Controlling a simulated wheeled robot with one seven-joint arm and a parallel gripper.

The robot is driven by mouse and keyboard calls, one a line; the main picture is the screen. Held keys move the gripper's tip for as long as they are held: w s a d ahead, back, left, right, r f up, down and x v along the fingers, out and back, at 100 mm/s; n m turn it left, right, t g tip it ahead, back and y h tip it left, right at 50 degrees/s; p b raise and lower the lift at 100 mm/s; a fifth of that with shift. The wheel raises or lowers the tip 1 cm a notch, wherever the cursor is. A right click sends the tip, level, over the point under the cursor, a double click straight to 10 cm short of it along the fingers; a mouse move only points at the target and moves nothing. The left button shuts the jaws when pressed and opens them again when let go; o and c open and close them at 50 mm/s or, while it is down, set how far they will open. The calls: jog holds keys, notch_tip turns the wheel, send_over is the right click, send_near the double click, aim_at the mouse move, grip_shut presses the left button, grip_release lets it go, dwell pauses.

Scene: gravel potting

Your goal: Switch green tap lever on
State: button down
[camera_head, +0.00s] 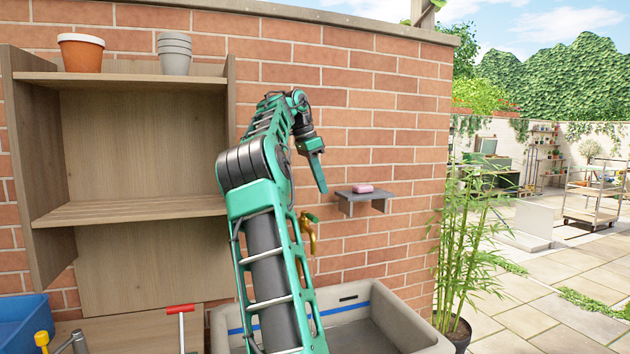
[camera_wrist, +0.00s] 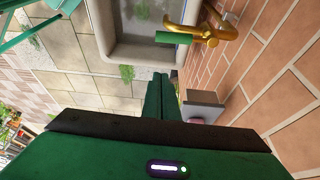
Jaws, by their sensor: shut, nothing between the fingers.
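The brass tap (camera_head: 311,240) is on the brick wall above the sink, just right of my arm and partly hidden by it. Its green lever (camera_head: 311,217) is small at the top of the tap in the head view. In the wrist view the tap (camera_wrist: 230,31) is at the top right, and the green lever (camera_wrist: 174,38) points left from it, over the sink. My gripper (camera_head: 322,190) is shut and empty, pointing downward above the tap. In the wrist view its fingertips (camera_wrist: 160,76) are apart from the lever.
A small wall shelf (camera_head: 375,196) with pink soap (camera_head: 362,188) is close to the right of my gripper. The stone sink (camera_head: 412,322) is below. A wooden shelf unit (camera_head: 130,207) with pots stands left. A potted bamboo (camera_head: 464,250) stands right of the sink.

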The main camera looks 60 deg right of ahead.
jog(key=shift+v, duration=1.1)
